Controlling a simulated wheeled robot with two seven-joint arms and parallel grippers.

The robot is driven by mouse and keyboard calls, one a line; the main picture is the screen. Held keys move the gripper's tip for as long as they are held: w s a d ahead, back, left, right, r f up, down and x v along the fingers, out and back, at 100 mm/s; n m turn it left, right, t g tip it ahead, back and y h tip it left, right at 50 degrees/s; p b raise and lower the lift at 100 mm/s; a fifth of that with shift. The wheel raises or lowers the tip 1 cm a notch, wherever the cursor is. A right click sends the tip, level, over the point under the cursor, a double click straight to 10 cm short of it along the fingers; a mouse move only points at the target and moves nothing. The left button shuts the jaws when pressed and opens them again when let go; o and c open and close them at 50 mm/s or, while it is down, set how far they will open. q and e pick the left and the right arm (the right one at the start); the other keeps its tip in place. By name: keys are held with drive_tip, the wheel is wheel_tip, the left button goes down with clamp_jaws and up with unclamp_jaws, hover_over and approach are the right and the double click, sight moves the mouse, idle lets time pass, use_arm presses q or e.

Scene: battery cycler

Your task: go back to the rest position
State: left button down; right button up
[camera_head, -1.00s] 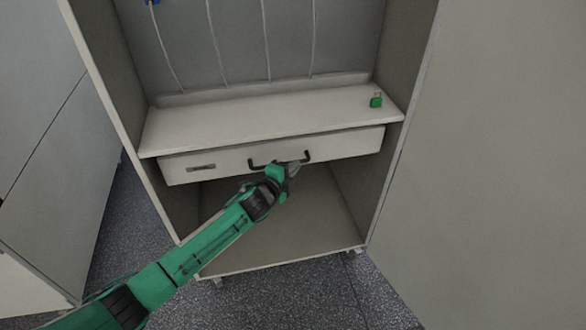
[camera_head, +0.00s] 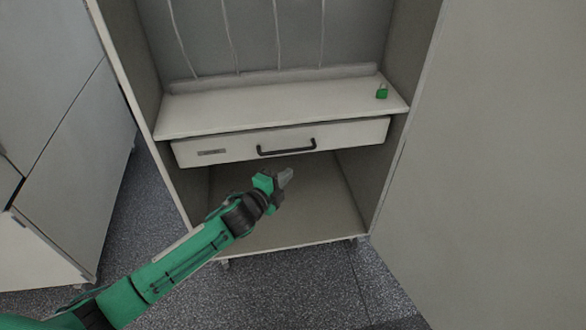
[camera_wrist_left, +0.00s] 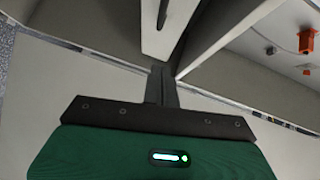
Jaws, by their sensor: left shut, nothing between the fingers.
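My left gripper (camera_head: 285,178) is shut and empty. It is in front of the open lower compartment of the cabinet, below the drawer (camera_head: 230,148) and apart from its black handle (camera_head: 286,150). The drawer front stands just under the shelf, and whether it is fully closed cannot be told. In the left wrist view, my gripper (camera_wrist_left: 162,85) shows its dark fingers together, with pale cabinet surfaces beyond. My right gripper is not in view.
A small green object (camera_head: 382,92) sits on the shelf (camera_head: 270,104) at the right. A large pale panel (camera_head: 500,170) stands at the right, and grey cabinets (camera_head: 75,160) at the left. Orange parts (camera_wrist_left: 306,40) show in the left wrist view. Speckled floor (camera_head: 290,290) lies in front.

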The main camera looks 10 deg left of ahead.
use_arm(q)
drive_tip(key=shift+s+a, duration=0.3)
drive_tip(key=shift+f, duration=0.15)
